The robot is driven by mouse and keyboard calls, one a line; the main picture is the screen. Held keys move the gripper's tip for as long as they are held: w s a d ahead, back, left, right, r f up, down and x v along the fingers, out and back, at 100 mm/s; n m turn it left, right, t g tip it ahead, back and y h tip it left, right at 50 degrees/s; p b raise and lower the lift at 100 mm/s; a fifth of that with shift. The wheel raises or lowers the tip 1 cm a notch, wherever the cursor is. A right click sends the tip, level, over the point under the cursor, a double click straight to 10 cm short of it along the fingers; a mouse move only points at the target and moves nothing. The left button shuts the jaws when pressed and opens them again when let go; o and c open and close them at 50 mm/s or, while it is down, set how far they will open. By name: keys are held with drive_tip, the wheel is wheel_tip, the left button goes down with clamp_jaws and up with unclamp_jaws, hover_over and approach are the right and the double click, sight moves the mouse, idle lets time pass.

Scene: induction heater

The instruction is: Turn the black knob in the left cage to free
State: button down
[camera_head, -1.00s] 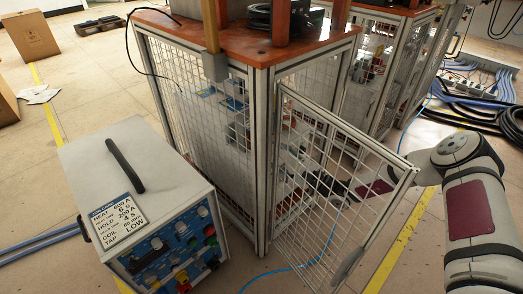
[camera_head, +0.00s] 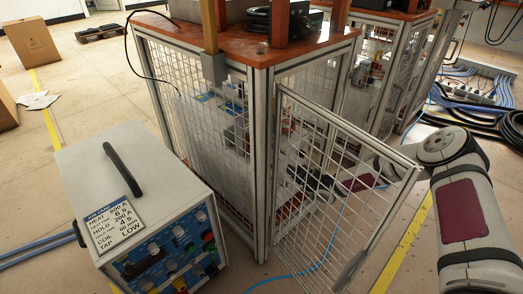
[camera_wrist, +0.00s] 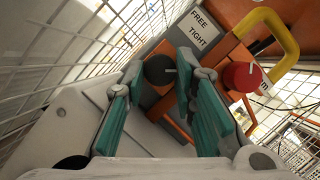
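The black knob (camera_wrist: 160,69) shows in the wrist view in front of an orange surface. A pale mark on its face points right in the picture. A white label (camera_wrist: 197,33) reading FREE and TIGHT is up and right of it. My gripper (camera_wrist: 159,84) is open, its teal-padded fingers on either side of the knob in the picture. Whether they touch it I cannot tell. In the head view my arm reaches behind the open mesh door (camera_head: 345,190) of the cage (camera_head: 262,170). Mesh partly hides my gripper there, and the knob cannot be made out.
A red knob (camera_wrist: 243,75) and a thick yellow handle (camera_wrist: 275,32) sit right of the black knob. Cage mesh is close on the left in the wrist view. A grey heater unit (camera_head: 135,180) with a job card (camera_head: 116,220) stands left of the cage. A blue cable crosses the floor.

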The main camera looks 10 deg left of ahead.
drive_tip(key=shift+n, duration=0.3)
drive_tip(key=n+p, duration=0.1)
drive_tip(key=n+g, duration=0.1)
drive_tip(key=n+g+p, duration=0.1)
drive_tip(key=n, duration=0.1)
drive_tip(key=shift+w+d+r+h+p, duration=0.1)
drive_tip(key=shift+r+h+p, duration=0.15)
drive_tip(key=shift+h+p, duration=0.1)
drive_tip(key=n+p, duration=0.1)
drive_tip(key=n, duration=0.1)
drive_tip(key=n+g+h+p, duration=0.1)
drive_tip(key=n, duration=0.1)
drive_tip(key=n+p, duration=0.1)
drive_tip(key=shift+r+n+h, duration=0.25)
drive_tip(key=shift+n+h, duration=0.1)
drive_tip(key=shift+n, duration=0.05)
drive_tip(key=n+h+p, duration=0.2)
drive_tip(key=n, duration=0.2)
drive_tip(key=shift+r+p, duration=0.15)
drive_tip(key=shift+p, duration=0.2)
drive_tip(key=shift+n+t+h+p, duration=0.3)
drive_tip(key=shift+n+h+p, duration=0.5)
drive_tip(key=shift+n, duration=0.4)
drive_tip(key=c, duration=1.3)
unclamp_jaws()
